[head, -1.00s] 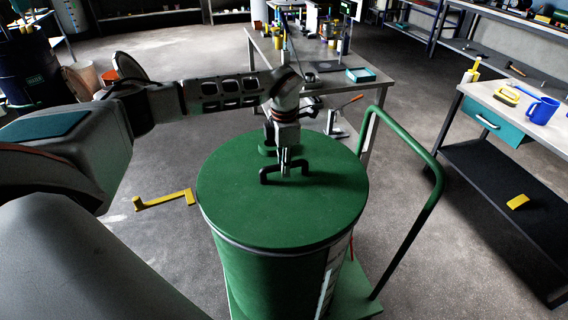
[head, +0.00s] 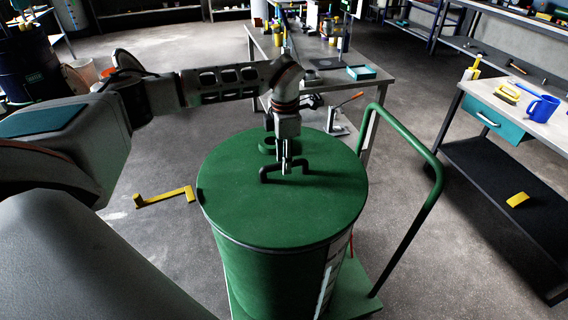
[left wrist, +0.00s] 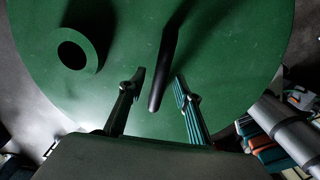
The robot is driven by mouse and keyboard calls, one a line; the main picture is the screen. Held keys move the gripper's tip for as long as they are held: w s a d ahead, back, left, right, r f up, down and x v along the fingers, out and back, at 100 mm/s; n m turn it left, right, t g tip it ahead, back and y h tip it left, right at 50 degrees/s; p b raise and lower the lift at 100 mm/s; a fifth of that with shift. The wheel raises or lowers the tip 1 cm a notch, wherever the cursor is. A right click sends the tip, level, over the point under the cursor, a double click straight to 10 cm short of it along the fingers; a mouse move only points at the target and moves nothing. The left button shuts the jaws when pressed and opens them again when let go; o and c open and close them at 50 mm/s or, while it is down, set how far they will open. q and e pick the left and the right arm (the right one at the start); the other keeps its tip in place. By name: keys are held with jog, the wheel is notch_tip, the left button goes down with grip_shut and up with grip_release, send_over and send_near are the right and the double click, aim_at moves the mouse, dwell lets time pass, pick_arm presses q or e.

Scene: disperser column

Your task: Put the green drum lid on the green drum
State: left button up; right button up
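The green drum lid (head: 250,208) lies flat on top of the green drum (head: 265,280), rim over rim. Its dark bar handle (head: 270,169) stands up toward the far side. My left gripper (head: 286,163) points down at the handle from above. In the left wrist view its fingers (left wrist: 159,75) are apart on either side of the handle (left wrist: 164,65), with a gap on both sides. The lid (left wrist: 225,40) fills most of that view, with a round green bung collar (left wrist: 76,54) on it. My right gripper is not in view.
The drum stands on a green cart with a tall green push handle (head: 434,190) at the right. A grey workbench (head: 340,85) is behind it. A yellow crank-shaped piece (head: 165,197) is left of the drum. A bench with a blue mug (head: 542,108) is at right.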

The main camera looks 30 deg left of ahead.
pick_arm(q)
notch_tip(320, 180, up, 10)
jog(key=shift+r, duration=0.15)
jog(key=shift+s, duration=0.1)
dwell(0.6)
